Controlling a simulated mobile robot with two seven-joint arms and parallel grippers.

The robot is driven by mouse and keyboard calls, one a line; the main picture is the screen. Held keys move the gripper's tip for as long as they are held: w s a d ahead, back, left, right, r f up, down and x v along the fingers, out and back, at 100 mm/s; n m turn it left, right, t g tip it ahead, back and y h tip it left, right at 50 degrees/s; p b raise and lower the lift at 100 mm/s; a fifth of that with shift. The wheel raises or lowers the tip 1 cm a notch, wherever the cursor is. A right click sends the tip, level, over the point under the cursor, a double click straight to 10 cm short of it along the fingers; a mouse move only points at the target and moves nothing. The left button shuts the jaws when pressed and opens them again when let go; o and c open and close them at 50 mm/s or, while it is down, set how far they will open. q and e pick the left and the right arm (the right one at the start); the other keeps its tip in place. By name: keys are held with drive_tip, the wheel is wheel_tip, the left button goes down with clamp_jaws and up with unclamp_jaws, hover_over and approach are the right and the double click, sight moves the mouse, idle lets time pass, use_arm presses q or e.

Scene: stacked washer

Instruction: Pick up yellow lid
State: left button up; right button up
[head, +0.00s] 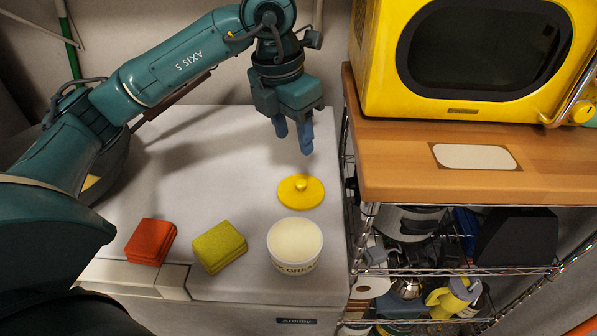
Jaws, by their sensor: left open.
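The yellow lid (301,192) is round with a small knob on top. It lies flat on the white top of the washer (190,190), near the right edge. An open white tub (295,246) with cream-coloured contents and lettering on its side stands just in front of the lid. My left gripper (294,140) points down above and behind the lid, its blue fingers apart from the lid. It is open and nothing shows between its fingers. My right gripper is not in view.
A red sponge-like block (150,242) and a yellow-green one (219,247) lie left of the tub. A wooden counter (460,165) with a yellow microwave (475,60) stands close on the right, above a wire shelf (455,271). The washer top left of the lid is clear.

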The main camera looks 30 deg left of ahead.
use_arm(q)
hover_over(301, 182)
drive_tip(key=s, duration=0.1)
drive_tip(key=f, duration=0.4)
drive_tip(key=a+f, duration=0.1)
drive_tip(key=f, duration=0.1)
drive_tip(key=shift+s+f, duration=0.1)
drive_tip(key=shift+f, duration=0.1)
drive_tip(key=shift+w+d+f+p, duration=0.15)
drive_tip(key=shift+w+f, duration=0.05)
drive_tip(key=shift+f, duration=0.8)
drive_tip(key=shift+w+d+f+p, duration=0.1)
drive_tip(key=shift+w+f+p, duration=0.05)
drive_tip(key=shift+f, duration=0.9)
drive_tip(key=shift+w+d+f+p, duration=0.15)
drive_tip(key=shift+w+f, duration=0.05)
drive_tip(key=shift+f, duration=0.8)
clamp_jaws()
